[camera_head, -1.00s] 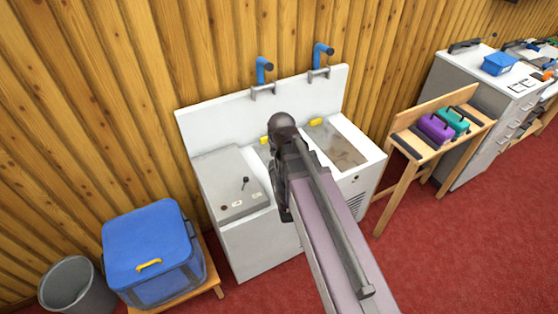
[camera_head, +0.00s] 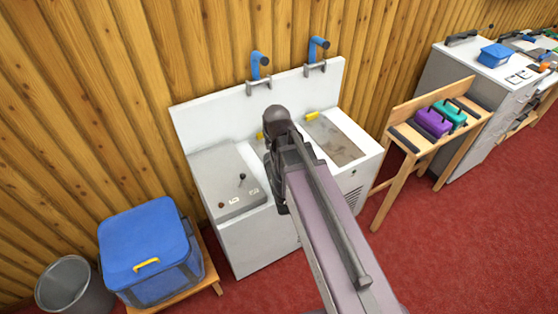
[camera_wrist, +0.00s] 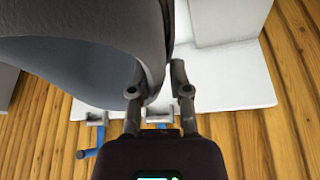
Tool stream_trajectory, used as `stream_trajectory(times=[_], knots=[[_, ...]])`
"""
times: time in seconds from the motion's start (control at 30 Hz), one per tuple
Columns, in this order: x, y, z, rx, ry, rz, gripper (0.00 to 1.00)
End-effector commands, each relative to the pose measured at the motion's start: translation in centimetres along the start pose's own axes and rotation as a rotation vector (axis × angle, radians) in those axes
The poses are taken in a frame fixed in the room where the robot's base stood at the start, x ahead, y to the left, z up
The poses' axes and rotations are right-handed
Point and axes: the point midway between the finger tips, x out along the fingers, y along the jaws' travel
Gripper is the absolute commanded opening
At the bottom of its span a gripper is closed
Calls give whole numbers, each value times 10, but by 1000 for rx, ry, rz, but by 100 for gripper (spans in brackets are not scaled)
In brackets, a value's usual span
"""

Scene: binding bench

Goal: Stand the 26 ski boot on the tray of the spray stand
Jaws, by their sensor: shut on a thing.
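My gripper (camera_wrist: 158,92) is shut on the ski boot (camera_wrist: 75,62), seen as a large dark grey shell with a blue-grey area, close up at the upper left of the wrist view. Its edge passes between the two fingers. Its size mark does not show. In the head view my arm covers the boot and fingertips. The white spray stand (camera_head: 255,245) is against the wall, with a stained tray (camera_head: 340,142) on its right side and two blue-handled sprayers (camera_head: 260,65) on its back panel. My arm reaches over the stand's middle, hiding part of it.
A blue box (camera_head: 150,245) sits on a low wooden stand at left, beside a grey bin (camera_head: 72,290). A wooden bench (camera_head: 405,140) with a purple case (camera_head: 433,122) and a teal case (camera_head: 452,112) stands right of the spray stand. Red floor is open at right.

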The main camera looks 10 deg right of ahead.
Motion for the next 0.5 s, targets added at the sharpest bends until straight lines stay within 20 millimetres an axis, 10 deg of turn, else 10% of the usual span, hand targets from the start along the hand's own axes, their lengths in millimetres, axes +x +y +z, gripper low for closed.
stream_trajectory(times=[0.5], knots=[[35,-11,-13,-251,10,-37,0]])
